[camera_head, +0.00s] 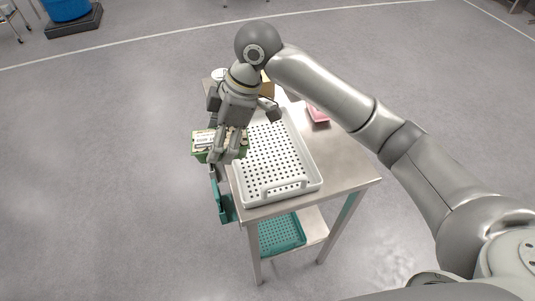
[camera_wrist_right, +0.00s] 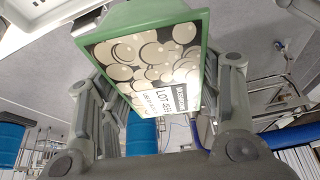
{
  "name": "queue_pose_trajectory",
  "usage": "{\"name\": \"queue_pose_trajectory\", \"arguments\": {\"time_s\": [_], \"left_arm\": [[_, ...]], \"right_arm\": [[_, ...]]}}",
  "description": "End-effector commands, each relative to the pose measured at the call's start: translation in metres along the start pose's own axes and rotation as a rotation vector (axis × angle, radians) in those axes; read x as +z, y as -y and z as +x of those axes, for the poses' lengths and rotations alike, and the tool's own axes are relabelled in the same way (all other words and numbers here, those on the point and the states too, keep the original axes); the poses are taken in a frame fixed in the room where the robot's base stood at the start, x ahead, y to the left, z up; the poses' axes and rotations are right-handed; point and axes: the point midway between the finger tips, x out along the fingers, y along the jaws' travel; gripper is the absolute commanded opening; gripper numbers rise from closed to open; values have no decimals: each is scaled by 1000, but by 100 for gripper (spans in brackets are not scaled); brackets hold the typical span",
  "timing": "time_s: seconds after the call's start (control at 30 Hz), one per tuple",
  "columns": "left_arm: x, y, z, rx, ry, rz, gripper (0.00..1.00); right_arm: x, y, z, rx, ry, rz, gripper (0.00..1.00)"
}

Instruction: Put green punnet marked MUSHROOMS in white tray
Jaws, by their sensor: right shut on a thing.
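My right gripper (camera_head: 229,146) is shut on the green punnet (camera_head: 203,144), over the left edge of the table in the head view. In the right wrist view the punnet (camera_wrist_right: 150,62) sits between the fingers, with a mushroom picture and a lot label on it. The white tray (camera_head: 304,154) lies on the table just right of the punnet. It has a perforated floor, a raised rim and a handle at its near end, and its visible floor is empty. The gripper and punnet hide part of its left side. My left gripper does not show.
The tray rests on a steel table (camera_head: 350,175). A pink punnet (camera_head: 318,114) stands right of the tray, and a tan object (camera_head: 267,88) is behind it. A teal bin (camera_head: 222,200) hangs at the table's left side. A teal basket (camera_head: 282,233) is on the lower shelf.

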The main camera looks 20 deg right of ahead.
Motion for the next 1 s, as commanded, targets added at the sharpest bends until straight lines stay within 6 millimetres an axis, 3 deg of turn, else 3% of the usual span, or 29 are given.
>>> {"name": "queue_pose_trajectory", "arguments": {"time_s": [0.13,0.27,0.63,0.7,0.83,1.0], "left_arm": [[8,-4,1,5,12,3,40],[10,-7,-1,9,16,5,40],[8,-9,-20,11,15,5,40],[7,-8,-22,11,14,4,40],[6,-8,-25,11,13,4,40],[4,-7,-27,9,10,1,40]], "right_arm": [[-14,2,4,-44,-1,-105,27],[-7,1,5,-56,2,-134,27],[85,-18,6,-55,4,-131,27],[100,-20,17,-59,3,-132,27],[123,-24,30,-58,2,-133,27],[137,-27,38,-55,1,-137,27]]}}
